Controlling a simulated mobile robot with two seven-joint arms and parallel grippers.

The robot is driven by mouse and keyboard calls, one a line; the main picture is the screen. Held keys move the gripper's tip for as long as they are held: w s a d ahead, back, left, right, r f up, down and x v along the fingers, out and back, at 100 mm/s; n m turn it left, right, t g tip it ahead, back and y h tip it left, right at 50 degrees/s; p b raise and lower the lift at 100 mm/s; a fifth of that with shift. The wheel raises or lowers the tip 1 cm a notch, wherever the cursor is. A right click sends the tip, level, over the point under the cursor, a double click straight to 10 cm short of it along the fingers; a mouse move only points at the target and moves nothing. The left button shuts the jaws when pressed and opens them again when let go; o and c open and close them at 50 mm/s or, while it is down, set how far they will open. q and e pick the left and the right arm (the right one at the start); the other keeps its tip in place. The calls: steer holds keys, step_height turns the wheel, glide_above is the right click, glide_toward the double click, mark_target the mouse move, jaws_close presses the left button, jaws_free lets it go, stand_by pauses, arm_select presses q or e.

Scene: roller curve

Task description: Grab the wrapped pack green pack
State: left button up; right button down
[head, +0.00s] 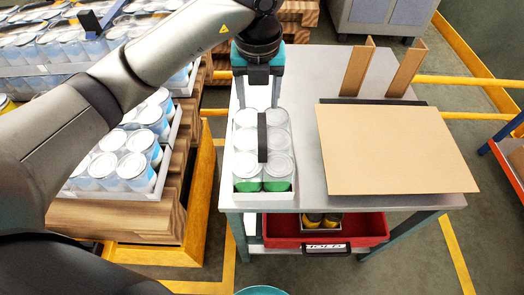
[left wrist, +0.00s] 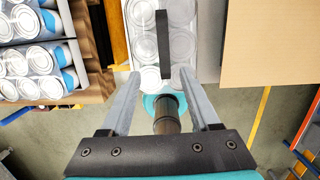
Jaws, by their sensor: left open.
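The wrapped green pack (head: 263,178) stands on the grey table, a tray of several silver-topped cans with green sides and a dark strip along its middle. It also shows in the left wrist view (left wrist: 181,42), with the strip pointing toward me. My left gripper (head: 259,103) is open above the far end of the pack. In the left wrist view its two fingers (left wrist: 164,78) are spread, one to each side of the pack's near end. I cannot tell whether they touch it. My right gripper is not in view.
A cardboard sheet (head: 393,150) lies on the table's right, with two upright cardboard strips (head: 357,68) behind. Pallets with trays of blue-white cans (head: 128,160) stand to the left. A red bin (head: 370,229) sits under the table.

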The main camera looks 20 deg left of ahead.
arm_select(q)
glide_above(262, 127)
steer(key=s, duration=0.2)
step_height(262, 127, down, 7)
steer(key=shift+w+a+r, duration=0.1)
steer(key=shift+r, duration=0.05)
steer(key=shift+w+f+b, duration=0.15)
steer(key=shift+w+f, duration=0.15)
steer(key=shift+f, duration=0.65)
steer(key=shift+w+f+b, duration=0.1)
steer(key=shift+w+f, duration=0.15)
steer(key=shift+f, duration=0.75)
steer(key=shift+w+f+b, duration=0.15)
steer(key=shift+w+f, duration=0.15)
steer(key=shift+f, duration=0.65)
jaws_close()
steer(key=shift+w+r, duration=0.1)
steer(key=shift+r, duration=0.05)
